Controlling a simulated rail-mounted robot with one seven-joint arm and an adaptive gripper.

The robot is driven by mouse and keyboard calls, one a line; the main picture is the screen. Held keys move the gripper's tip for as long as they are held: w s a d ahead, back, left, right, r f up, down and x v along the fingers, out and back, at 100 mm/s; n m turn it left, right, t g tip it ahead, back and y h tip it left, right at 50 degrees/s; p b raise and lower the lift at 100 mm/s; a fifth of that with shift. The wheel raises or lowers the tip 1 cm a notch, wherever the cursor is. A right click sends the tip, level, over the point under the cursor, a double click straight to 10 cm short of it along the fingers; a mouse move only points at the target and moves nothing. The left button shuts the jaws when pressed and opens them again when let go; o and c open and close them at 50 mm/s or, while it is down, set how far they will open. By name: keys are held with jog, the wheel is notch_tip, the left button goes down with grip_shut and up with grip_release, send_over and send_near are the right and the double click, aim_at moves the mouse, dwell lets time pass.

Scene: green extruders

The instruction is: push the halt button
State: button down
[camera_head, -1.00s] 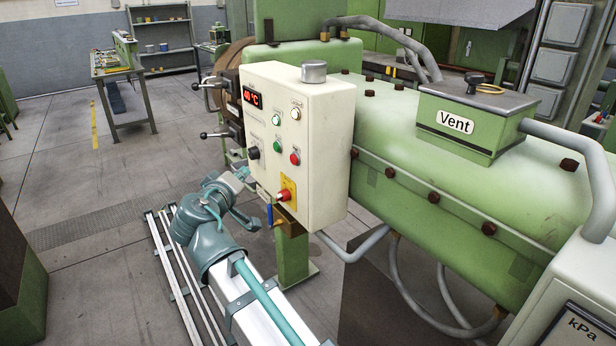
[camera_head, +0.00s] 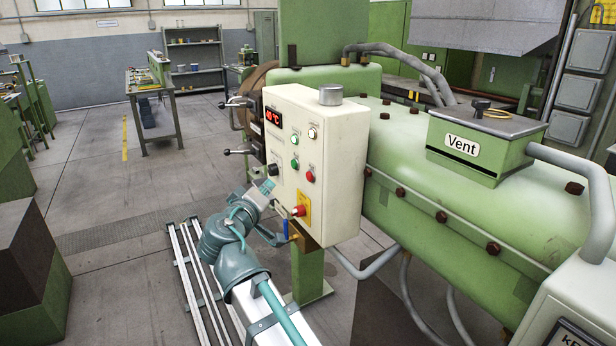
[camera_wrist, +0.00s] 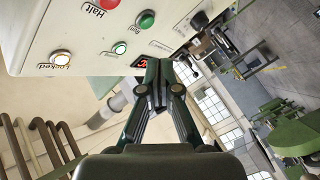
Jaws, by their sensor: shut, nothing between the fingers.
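The halt button is a red round button (camera_head: 310,177) on the front of the cream control box (camera_head: 345,165), right of the lower green button. In the wrist view the red button (camera_wrist: 109,4), labelled "Halt", is cut by the top edge. My gripper (camera_wrist: 158,82) is shut and empty, with its fingertips overlapping the lower panel edge near the red display. It appears apart from the halt button; its exact gap to the panel is unclear. In the head view my arm's end is close to the box's left front.
A larger red knob on a yellow plate (camera_head: 303,205) sits below the halt button. Green buttons (camera_wrist: 120,47) and a lit white "Locked" button (camera_wrist: 60,60) are nearby. Black-knobbed levers (camera_head: 238,151) project left of the box. Floor at left is open.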

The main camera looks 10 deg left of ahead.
aim_at(309, 177)
jog(key=w+d+p, duration=0.1)
jog(key=w+d, duration=0.4)
jog(key=shift+w+d, duration=0.2)
jog(key=shift+d, duration=0.1)
jog(key=shift+w+d, duration=0.1)
dwell(1.4)
jog(key=shift+w+d, duration=0.15)
jog(key=shift+d, duration=0.05)
jog(key=shift+w+d, duration=0.3)
dwell(0.9)
jog(key=shift+s+a+b, duration=0.1)
jog(key=shift+a+b, duration=0.05)
jog(key=shift+b, duration=0.2)
jog(key=shift+s+a+b, duration=0.3)
jog(key=shift+s+a, duration=0.15)
jog(key=shift+s+a, duration=0.1)
